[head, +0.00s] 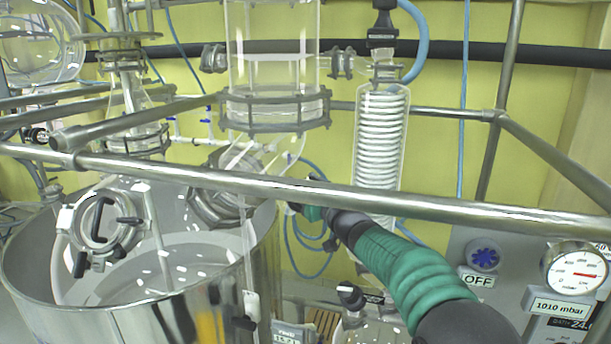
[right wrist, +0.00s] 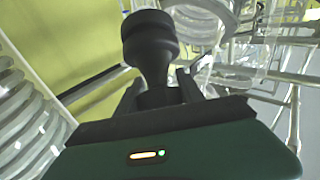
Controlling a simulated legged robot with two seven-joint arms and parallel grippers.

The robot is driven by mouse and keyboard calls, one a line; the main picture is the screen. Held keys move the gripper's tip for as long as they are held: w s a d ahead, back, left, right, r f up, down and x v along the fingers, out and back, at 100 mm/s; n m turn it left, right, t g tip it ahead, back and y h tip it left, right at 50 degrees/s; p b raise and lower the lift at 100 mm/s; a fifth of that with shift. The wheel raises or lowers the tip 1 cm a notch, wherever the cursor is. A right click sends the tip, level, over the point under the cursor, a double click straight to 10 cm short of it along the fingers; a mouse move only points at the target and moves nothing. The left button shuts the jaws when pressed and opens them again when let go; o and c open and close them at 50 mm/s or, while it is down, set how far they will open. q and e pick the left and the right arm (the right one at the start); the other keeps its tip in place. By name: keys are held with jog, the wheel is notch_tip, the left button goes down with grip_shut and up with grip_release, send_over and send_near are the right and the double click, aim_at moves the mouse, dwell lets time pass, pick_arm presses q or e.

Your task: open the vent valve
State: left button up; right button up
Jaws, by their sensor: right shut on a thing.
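In the right wrist view a black knob (right wrist: 150,40) with a narrowing stem stands between the fingers of my right gripper (right wrist: 160,92), which is shut on it. The knob looks like the vent valve's handle, but its mount is hidden and I cannot tell how far it is turned. In the head view my right gripper (head: 304,208) is small and partly hidden, just below the steel rail and under the central glass column. My green right arm reaches to it from the lower right. My left gripper is not in view.
A steel rail (head: 400,205) crosses just above my right arm. A coiled glass condenser (head: 380,140) stands behind it. An open steel vessel (head: 110,310) is at the left. At the right are a blue knob (head: 485,256) marked OFF and a pressure gauge (head: 575,268) with a 1010 mbar label.

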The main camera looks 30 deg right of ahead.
jog(key=shift+n+y, duration=0.3)
jog(key=shift+y, duration=0.1)
jog(key=o, duration=1.4)
jog(key=shift+c, duration=0.2)
jog(key=shift+s, duration=0.1)
jog(key=shift+s+f, duration=0.15)
jog(key=shift+s, duration=0.1)
jog(key=s+f+b, duration=0.1)
jog(key=s+b, duration=0.4)
jog(key=s, duration=1.1)
jog(key=shift+a+f+b, duration=0.3)
jog(key=shift+a, duration=0.05)
